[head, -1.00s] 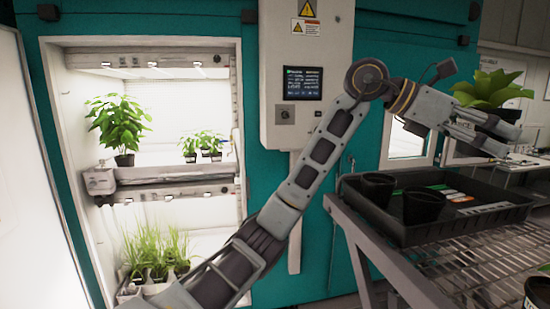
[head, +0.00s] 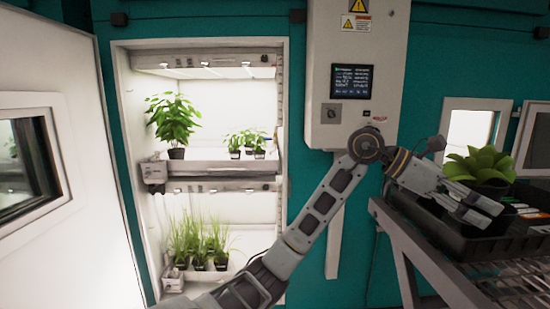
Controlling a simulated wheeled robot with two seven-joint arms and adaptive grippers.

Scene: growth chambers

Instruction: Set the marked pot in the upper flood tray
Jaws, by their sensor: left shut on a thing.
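My left gripper (head: 486,211) is at the right, shut on a dark pot (head: 492,189) with a broad-leaved, light green plant (head: 480,164). The pot looks upright, and part of it is hidden by the fingers; I see no mark on it. In the picture it overlaps the black tray behind, and I cannot tell the gap between them. The upper flood tray (head: 222,169) is the shelf in the lit chamber. It bears a tall leafy plant (head: 175,122) at its left and several small pots (head: 247,145) at its right. My right gripper is not in view.
The chamber's white door (head: 75,130) stands open at the left. A lower shelf holds grassy plants (head: 200,240). A control box (head: 352,85) is on the wall right of the opening. A black tray (head: 440,224) sits on a wire rack at the right. The upper tray's middle looks clear.

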